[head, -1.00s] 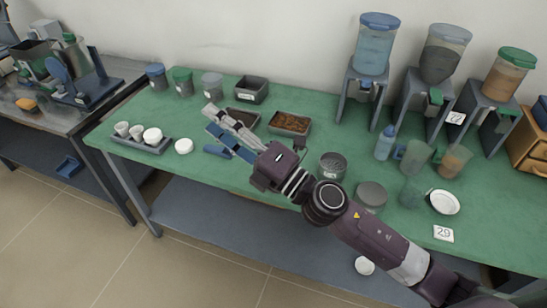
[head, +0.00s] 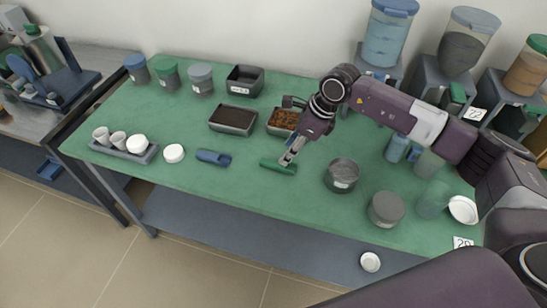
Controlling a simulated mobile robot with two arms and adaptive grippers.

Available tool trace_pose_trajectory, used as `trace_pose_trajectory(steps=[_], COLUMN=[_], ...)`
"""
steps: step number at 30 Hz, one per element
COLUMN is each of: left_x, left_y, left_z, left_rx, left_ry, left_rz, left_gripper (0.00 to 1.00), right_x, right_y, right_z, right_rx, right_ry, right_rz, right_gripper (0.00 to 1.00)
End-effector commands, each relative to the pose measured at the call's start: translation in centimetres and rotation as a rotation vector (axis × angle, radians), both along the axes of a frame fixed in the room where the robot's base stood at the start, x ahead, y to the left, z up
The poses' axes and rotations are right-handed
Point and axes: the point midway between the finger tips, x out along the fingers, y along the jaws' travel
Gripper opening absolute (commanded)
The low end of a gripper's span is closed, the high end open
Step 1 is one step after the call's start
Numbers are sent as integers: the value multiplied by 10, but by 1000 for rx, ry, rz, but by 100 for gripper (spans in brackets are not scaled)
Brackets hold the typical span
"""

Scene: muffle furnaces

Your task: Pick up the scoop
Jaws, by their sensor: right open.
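A green scoop (head: 278,166) lies on the green table top near its front middle. A blue scoop (head: 213,157) lies to its left, apart from it. My right gripper (head: 291,154) points down at the right end of the green scoop. Its fingers are open and overlap that end in the picture. I cannot tell whether they touch it. My left gripper is not in view.
Trays of dark material (head: 233,119) and brown pieces (head: 282,122) stand behind the scoops. A grey round container (head: 342,175) is to the right, with another (head: 385,209) beyond. A crucible tray (head: 124,150) and white lid (head: 174,153) are left. Hoppers stand at the back right.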

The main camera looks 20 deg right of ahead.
Motion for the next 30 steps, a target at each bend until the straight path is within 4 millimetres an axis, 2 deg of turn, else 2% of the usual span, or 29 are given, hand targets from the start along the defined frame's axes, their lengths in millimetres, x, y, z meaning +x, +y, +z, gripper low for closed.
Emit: trace_pose_trajectory(steps=[6, 9, 13, 16, 20, 24, 25, 30], left_x=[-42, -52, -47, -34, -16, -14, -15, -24], left_y=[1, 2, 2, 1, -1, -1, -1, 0], left_z=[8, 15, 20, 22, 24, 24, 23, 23], left_rx=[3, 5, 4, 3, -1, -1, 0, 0], left_ry=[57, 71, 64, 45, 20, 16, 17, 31], left_rz=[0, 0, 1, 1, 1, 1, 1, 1], left_gripper=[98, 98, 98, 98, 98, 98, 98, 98], right_x=[6, 10, 15, 17, 18, 18, 18, 18], right_y=[12, 18, 24, 27, 28, 28, 28, 28], right_z=[-20, -30, -48, -56, -60, -61, -61, -60], right_rx=[5, 7, 6, 7, 6, 6, 6, 6], right_ry=[2, 4, 4, 2, 0, 0, 0, 0], right_rz=[2, 1, 0, 1, 2, 2, 2, 2], right_gripper=[41, 41, 41, 41, 41, 41, 40, 21])
